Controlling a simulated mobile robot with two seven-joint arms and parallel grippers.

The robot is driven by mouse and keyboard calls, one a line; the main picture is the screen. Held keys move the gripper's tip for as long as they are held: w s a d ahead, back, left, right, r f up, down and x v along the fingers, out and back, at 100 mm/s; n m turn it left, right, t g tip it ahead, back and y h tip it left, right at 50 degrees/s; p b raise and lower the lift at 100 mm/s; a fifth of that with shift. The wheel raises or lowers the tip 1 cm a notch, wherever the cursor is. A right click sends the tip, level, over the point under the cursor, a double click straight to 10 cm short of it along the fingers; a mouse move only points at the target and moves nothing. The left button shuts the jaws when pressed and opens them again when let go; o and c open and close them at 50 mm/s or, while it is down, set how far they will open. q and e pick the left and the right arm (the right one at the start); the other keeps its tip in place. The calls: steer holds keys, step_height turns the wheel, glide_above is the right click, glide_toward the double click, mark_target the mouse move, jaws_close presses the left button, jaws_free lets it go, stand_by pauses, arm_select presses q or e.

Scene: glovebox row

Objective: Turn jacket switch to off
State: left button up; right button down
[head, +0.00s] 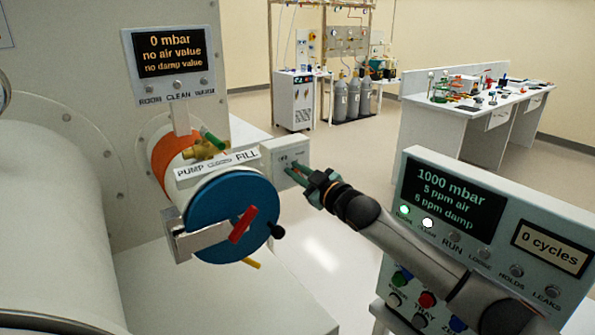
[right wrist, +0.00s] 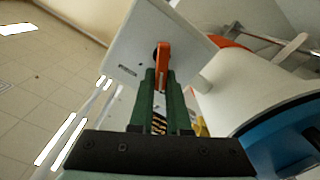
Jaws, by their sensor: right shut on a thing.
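The switch box (head: 283,150), a pale box with small printed marks on its face, sits to the right of the blue-ended cylinder. Its face also shows in the right wrist view (right wrist: 140,40). In that view an orange-red switch lever (right wrist: 163,56) sticks out from a dark pivot on the face. My right gripper (head: 293,172) reaches in from the right, with its green fingers at the box face. In the right wrist view its fingers (right wrist: 161,82) are closed around the lever's lower part. The lever is hidden in the head view. My left gripper is not in view.
A cylinder with a blue round door (head: 225,205) and red handle (head: 243,224) stands close left of my right gripper. A display panel (head: 172,65) is above it. A console (head: 470,240) stands at the right, behind my arm. Open floor lies beyond.

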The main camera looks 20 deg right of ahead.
stand_by(0.4)
steer(key=c, duration=0.9)
jaws_free()
steer(key=shift+s, duration=0.15)
steer(key=v, duration=1.2)
steer(key=shift+s, duration=0.15)
